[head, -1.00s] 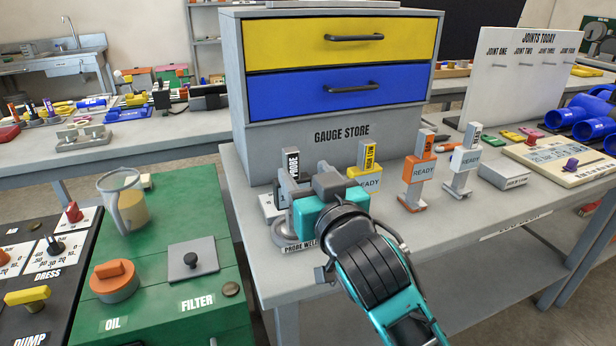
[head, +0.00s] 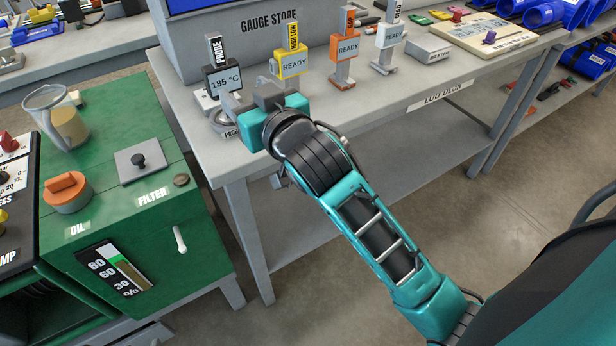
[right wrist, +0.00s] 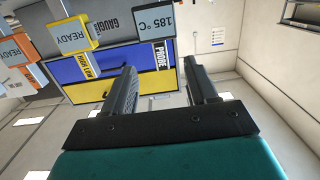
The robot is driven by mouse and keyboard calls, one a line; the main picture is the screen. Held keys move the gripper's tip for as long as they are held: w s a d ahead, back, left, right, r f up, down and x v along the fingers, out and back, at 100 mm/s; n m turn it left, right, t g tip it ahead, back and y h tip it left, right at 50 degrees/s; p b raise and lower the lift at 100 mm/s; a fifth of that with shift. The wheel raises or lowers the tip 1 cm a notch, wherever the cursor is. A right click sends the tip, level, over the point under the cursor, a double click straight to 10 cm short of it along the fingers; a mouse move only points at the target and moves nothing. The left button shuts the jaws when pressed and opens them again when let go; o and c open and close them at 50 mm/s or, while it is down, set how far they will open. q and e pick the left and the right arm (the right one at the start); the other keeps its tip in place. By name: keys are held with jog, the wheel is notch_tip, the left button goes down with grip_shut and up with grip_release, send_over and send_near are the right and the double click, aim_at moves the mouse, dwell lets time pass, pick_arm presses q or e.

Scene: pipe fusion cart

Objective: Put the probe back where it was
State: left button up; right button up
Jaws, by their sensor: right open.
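The probe (head: 224,81) is a dark-framed unit whose screen reads 185 °C. It is upright at the left front of the bench, by the PROBE tag (head: 216,48). The round probe well (head: 224,122) is just in front of it, partly hidden by my right gripper (head: 240,104). I cannot tell whether the probe stands in a stand or in the well. In the right wrist view the probe's screen (right wrist: 155,20) shows upside down beyond the fingertips (right wrist: 160,68), which are apart with nothing between them. My left gripper is out of view.
To the right stand a yellow gauge (head: 292,64), an orange gauge (head: 345,50) and a white gauge (head: 389,38). The gauge store (head: 250,40) rises behind. A green oil unit (head: 100,200) with a jug (head: 62,120) stands left. The bench front is clear to the right.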

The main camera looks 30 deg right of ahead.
jog(key=s+f+g, duration=0.2)
jog(key=s+f, duration=0.4)
jog(key=f, duration=0.3)
jog(key=s+d+f+n+g, duration=0.1)
jog(key=s+f+g, duration=0.1)
jog(key=s+f, duration=0.4)
jog(key=s+d+f+g+y, duration=0.1)
jog(key=s+f, duration=0.5)
jog(key=f, duration=0.8)
jog(key=shift+s+d+n+g, duration=0.25)
jog(key=shift+s+n+g, duration=0.1)
jog(key=shift+g, duration=0.35)
